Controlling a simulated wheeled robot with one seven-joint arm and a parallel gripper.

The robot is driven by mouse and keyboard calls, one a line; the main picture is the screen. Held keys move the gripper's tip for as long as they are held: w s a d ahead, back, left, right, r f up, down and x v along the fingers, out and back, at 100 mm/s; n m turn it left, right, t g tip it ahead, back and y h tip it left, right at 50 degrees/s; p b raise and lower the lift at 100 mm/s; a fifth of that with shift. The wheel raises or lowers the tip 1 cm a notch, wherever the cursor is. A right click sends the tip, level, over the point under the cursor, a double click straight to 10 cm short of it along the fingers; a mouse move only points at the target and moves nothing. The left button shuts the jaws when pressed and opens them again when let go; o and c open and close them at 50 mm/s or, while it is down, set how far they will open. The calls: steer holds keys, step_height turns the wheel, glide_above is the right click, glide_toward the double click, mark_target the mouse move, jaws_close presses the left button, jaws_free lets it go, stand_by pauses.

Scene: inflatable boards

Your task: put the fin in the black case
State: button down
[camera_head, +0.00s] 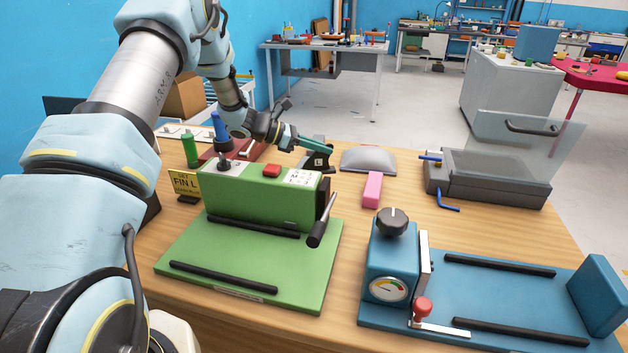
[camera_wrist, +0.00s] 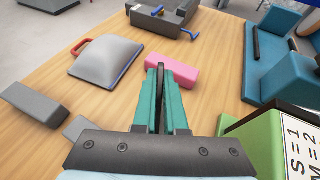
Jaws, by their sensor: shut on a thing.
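My gripper (camera_head: 322,148) has teal fingers and is above the table, behind the green machine. It is shut on a thin dark fin (camera_head: 317,160), which shows only partly. In the wrist view the fin (camera_wrist: 161,98) is a narrow dark strip between the teal fingers (camera_wrist: 158,72), seen edge-on. The dark case (camera_head: 490,188) stands at the right of the table, apart from my gripper, with a clear lid (camera_head: 525,143) raised at its back. The case also shows at the top of the wrist view (camera_wrist: 172,18). Its inside is hard to make out.
The green machine (camera_head: 262,198) with a lever stands in front of my gripper. A pink block (camera_head: 372,190) and a grey cushion-shaped thing (camera_head: 368,160) lie between it and the case. A blue gauge machine (camera_head: 390,262) is in front.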

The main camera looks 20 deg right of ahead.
mark_target(322, 169)
step_height(322, 169, down, 7)
steer(key=b, duration=0.2)
steer(key=shift+r+b, duration=0.15)
steer(key=shift+b, duration=0.25)
steer(key=c, duration=1)
jaws_free()
